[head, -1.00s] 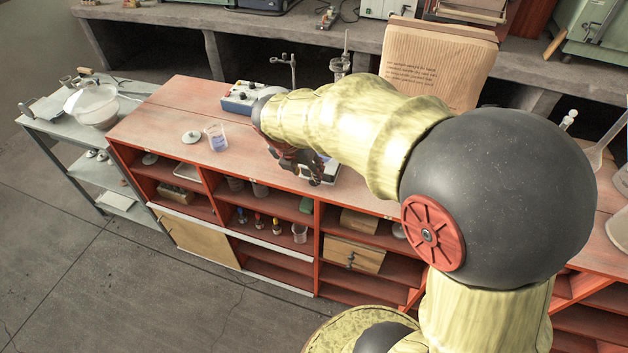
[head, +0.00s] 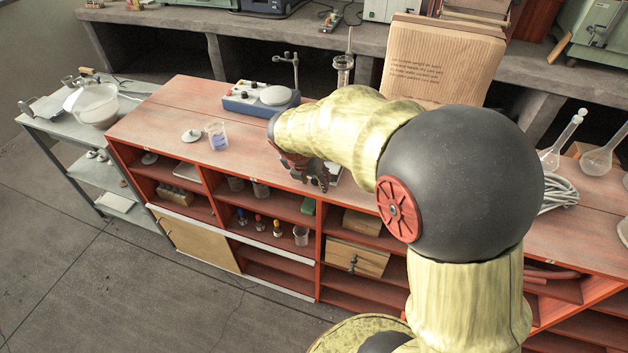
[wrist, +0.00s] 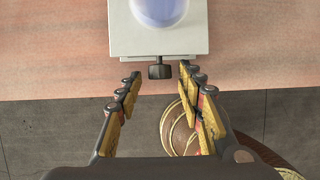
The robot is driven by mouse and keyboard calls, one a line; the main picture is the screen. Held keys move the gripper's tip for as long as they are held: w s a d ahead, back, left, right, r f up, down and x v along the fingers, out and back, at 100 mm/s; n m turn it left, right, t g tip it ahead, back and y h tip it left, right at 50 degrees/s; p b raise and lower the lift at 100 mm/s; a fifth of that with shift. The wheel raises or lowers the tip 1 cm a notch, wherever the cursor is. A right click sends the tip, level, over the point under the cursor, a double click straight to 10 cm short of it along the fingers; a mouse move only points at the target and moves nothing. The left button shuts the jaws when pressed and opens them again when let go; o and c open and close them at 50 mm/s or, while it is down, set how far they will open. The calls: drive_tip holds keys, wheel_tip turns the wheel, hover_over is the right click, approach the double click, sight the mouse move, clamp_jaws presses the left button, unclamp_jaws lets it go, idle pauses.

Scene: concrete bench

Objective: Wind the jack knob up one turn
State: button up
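The jack knob (wrist: 161,72) is a small dark knob on the near side of a pale square plate (wrist: 120,44), seen in the wrist view. A rounded bluish-white thing (wrist: 158,10) stands on the plate and is cut off at the top. My gripper (wrist: 157,76) is open, with one finger on each side of the knob and a gap on both sides. The head view also shows my gripper (head: 318,180) at the front edge of the red bench, where my arm hides most of the jack and the knob.
On the red bench (head: 180,105) stand a blue stirrer unit (head: 250,104), a beaker (head: 217,136) and a white lid (head: 191,136). Open shelves below hold bottles. The floor in front is clear.

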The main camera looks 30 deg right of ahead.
clamp_jaws()
drive_tip(key=shift+s+p, duration=0.1)
drive_tip(key=shift+p, duration=0.3)
drive_tip(key=shift+s+d+r+p, duration=0.1)
drive_tip(key=shift+p, duration=0.3)
drive_tip(key=shift+t+y+p, duration=0.4)
drive_tip(key=shift+t+p, duration=0.1)
drive_tip(key=shift+t, duration=0.1)
drive_tip(key=shift+o, duration=0.2)
unclamp_jaws()
drive_tip(key=shift+o, duration=0.5)
drive_tip(key=v, duration=1.1)
drive_tip(key=shift+r, duration=0.4)
